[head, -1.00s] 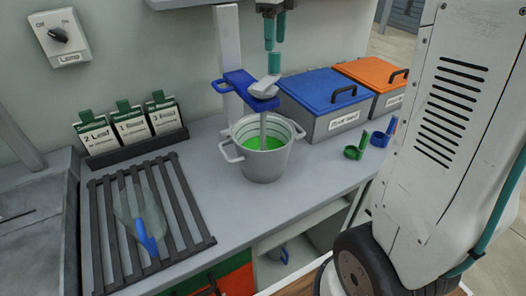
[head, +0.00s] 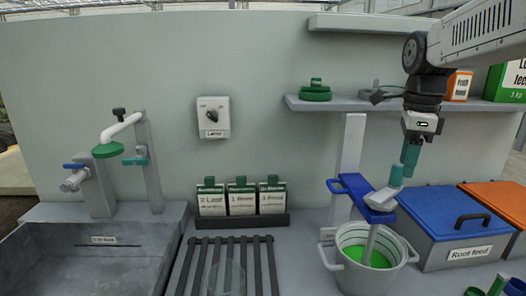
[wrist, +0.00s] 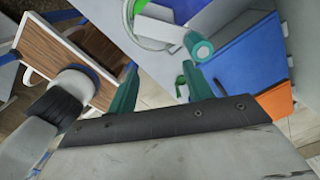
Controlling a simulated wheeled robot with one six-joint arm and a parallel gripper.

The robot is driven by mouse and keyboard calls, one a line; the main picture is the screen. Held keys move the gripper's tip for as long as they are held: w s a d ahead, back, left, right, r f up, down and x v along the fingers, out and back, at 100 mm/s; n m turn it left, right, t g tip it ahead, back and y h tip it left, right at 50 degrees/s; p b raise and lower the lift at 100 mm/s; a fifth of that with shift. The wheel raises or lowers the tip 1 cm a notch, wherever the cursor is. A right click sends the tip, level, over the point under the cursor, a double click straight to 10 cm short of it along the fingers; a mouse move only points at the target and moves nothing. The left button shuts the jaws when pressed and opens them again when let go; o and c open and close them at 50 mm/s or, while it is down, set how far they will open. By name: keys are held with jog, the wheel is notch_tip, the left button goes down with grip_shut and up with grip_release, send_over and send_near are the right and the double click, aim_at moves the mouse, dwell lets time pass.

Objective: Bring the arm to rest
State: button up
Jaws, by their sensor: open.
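My gripper (head: 409,158) hangs from my arm at the right of the head view, fingers pointing down. It is just above the grey stirrer with a teal end (head: 385,196), and the two look close together. In the wrist view my gripper (wrist: 160,68) has its two teal fingers spread with nothing held between them. The stirrer's teal end (wrist: 201,50) shows beyond the fingertips there. The stirrer sits in a blue bracket (head: 352,190), its shaft down in a grey bucket (head: 345,279) of green liquid (head: 369,257).
A wall shelf (head: 340,104) with a green item and boxes is behind my arm. A blue-lidded bin (head: 455,213) and an orange-lidded bin (head: 500,201) stand right of the bucket. A dark rack (head: 188,262) and sink (head: 80,262) are left. Open air lies left of my gripper.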

jog(key=s+a+f+n, duration=0.2)
jog(key=s+f+n, duration=0.1)
jog(key=s+n, duration=0.4)
jog(key=s+a+f+n, duration=0.1)
jog(key=s+f+n, duration=0.2)
jog(key=s+n, duration=0.5)
jog(key=s+a+f+n+t, duration=0.1)
jog(key=s+a+f+n, duration=0.1)
jog(key=s+n, duration=0.6)
jog(key=shift+s+a+f, duration=0.35)
jog(key=shift+f, duration=0.35)
